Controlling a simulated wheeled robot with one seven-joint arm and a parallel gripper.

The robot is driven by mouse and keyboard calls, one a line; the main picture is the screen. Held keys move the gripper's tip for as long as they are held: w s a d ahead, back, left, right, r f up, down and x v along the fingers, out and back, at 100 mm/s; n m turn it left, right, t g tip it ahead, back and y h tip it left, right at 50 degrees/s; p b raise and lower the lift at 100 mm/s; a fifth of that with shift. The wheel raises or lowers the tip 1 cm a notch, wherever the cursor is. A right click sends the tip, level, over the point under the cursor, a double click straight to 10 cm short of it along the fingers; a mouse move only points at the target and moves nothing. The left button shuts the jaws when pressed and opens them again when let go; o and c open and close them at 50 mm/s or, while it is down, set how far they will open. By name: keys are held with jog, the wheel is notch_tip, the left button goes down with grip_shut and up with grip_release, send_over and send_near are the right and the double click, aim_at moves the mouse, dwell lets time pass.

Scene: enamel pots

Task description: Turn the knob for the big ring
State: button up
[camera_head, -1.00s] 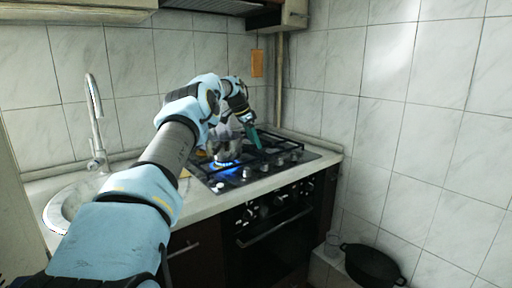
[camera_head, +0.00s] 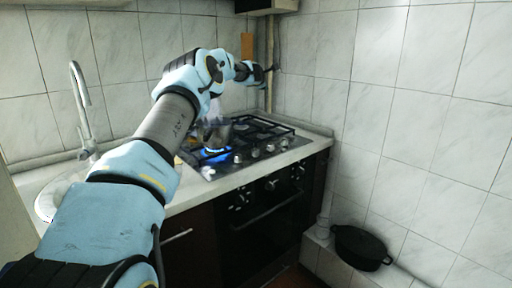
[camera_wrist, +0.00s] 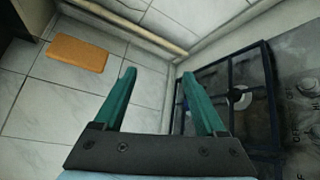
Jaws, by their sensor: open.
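The gas hob (camera_head: 290,132) is set in the counter, with a row of knobs (camera_head: 255,152) along its front edge. A blue flame burns at the front left ring (camera_head: 213,154), under a greyish pot (camera_head: 222,131) partly hidden by my arm. I cannot tell which knob belongs to the big ring. My gripper (camera_head: 273,69) is raised above the back of the hob, near the wall corner, away from the knobs. In the wrist view, my gripper (camera_wrist: 158,74) has its two green fingers apart with nothing between them. Hob knobs (camera_wrist: 307,90) show there at the right edge.
An orange board (camera_head: 247,46) hangs on the tiled back wall, and a vertical pipe (camera_head: 269,95) runs down the corner near my gripper. The sink tap (camera_head: 80,105) is at the left. A black pot (camera_head: 361,247) sits on a low ledge at the right.

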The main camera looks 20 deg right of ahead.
jog(key=s+a+f+n+g+y, duration=0.2)
jog(key=a+f+n+y, duration=0.3)
jog(key=n, duration=0.5)
jog(key=n+g+y+p, duration=0.1)
jog(key=n+g+y, duration=0.2)
jog(key=n+g, duration=0.6)
send_near(256, 149)
jog(key=f+p, duration=0.1)
jog(key=f, duration=0.2)
jog(key=w+f+n+t+p, duration=0.1)
jog(key=f, duration=0.2)
jog(key=w+f+n+p, duration=0.1)
jog(key=f, duration=0.2)
jog(key=shift+w+a+t, duration=0.25)
jog(key=shift+a+t, duration=0.1)
jog(key=shift+t, duration=0.05)
jog(key=shift+c, duration=0.2)
grip_shut()
